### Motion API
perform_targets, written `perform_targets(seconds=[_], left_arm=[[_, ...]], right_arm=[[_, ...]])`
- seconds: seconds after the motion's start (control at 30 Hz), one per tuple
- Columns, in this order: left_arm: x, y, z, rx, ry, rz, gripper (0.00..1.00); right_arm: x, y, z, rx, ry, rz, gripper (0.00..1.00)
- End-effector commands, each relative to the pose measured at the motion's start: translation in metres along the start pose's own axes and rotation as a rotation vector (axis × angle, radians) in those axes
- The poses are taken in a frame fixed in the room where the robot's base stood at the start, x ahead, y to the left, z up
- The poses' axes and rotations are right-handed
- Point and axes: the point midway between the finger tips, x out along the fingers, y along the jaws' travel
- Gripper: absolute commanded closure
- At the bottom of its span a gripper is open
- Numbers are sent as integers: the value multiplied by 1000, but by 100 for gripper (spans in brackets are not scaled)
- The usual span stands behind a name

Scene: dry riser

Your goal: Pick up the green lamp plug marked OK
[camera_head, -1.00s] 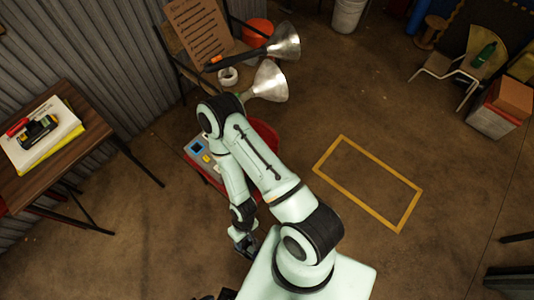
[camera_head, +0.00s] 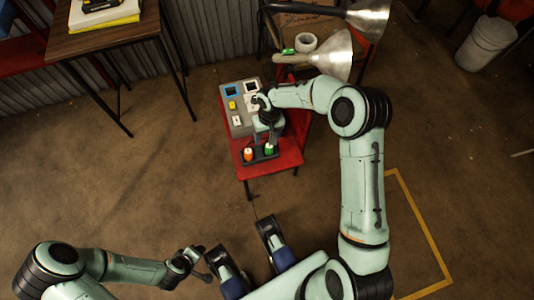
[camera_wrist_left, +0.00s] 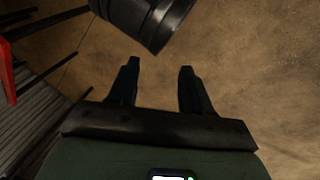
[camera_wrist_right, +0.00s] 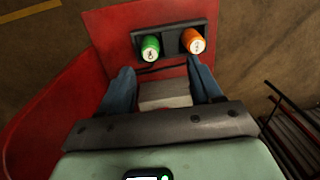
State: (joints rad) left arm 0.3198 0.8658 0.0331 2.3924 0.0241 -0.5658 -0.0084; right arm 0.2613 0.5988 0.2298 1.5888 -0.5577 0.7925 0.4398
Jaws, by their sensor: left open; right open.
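The green lamp plug (camera_head: 269,149) stands beside an orange plug (camera_head: 248,154) in a dark holder on the red seat. In the right wrist view the green plug (camera_wrist_right: 151,46) and orange plug (camera_wrist_right: 193,40) show white labelled ends; the lettering is too small to read surely. My right gripper (camera_wrist_right: 161,70) is open and empty, its fingertips short of the plugs in the picture, with a grey block between the fingers. In the head view my right gripper (camera_head: 268,126) is just behind the holder. My left gripper (camera_wrist_left: 158,65) is open and empty above bare floor.
A grey panel (camera_head: 238,118) with coloured squares lies on the red seat (camera_head: 277,167) beside my right gripper. Metal lamp shades (camera_head: 335,60) and a white roll (camera_head: 306,42) are behind it. A wooden table (camera_head: 100,40) stands at the upper left. The floor in front is clear.

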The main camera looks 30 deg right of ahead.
Motion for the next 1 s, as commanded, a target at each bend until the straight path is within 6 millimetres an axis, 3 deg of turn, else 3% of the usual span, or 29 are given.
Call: perform_targets(seconds=[0.03,0.17,0.43,0.6,0.83,1.0], left_arm=[[11,-3,-4,-1,12,-1,51],[18,-4,-11,-2,33,-1,51],[31,-11,-24,-8,70,-10,51],[37,-20,-13,-17,34,-24,51],[43,-26,-5,-23,11,-35,51],[55,-39,12,-38,-45,-58,51]], right_arm=[[-3,6,-12,11,14,25,36],[-8,14,-21,27,22,59,36],[41,18,-21,28,18,62,36],[61,18,-22,27,20,61,36],[74,18,-22,26,20,60,36],[101,16,-21,26,18,59,36]])
